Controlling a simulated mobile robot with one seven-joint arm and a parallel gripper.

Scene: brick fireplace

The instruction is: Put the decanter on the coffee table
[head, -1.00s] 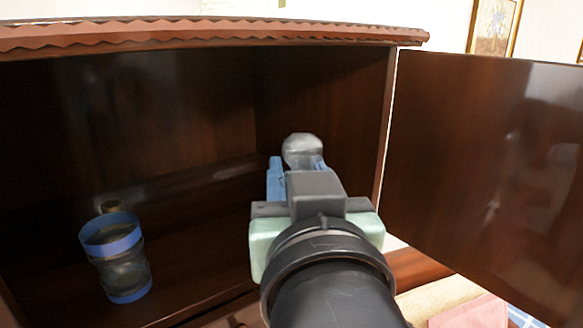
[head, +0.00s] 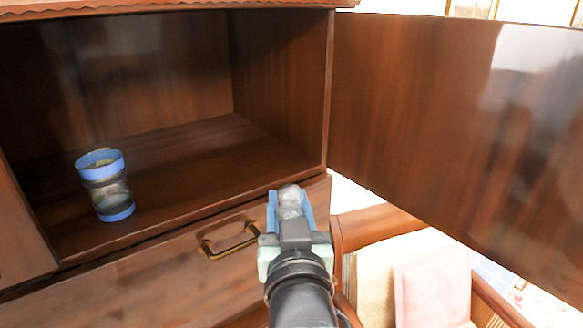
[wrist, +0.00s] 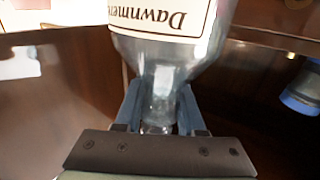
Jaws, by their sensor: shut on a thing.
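My gripper (head: 291,208) is in front of the open cabinet, at the height of the cabinet floor's front edge and the drawer below. It is shut on the clear glass decanter (head: 289,194), of which only a small glassy part shows between the blue fingers in the head view. In the wrist view the fingers of my gripper (wrist: 160,103) close around the decanter's narrow neck, and its wider body with a cream label (wrist: 165,18) reaches past the top edge. I cannot make out a coffee table in either view.
A glass with blue bands (head: 105,184) stands on the cabinet floor (head: 190,170) at left. The open cabinet door (head: 420,110) fills the right. Below are a drawer with a brass handle (head: 230,241) and, at lower right, a wooden-armed seat with a pink cushion (head: 433,288).

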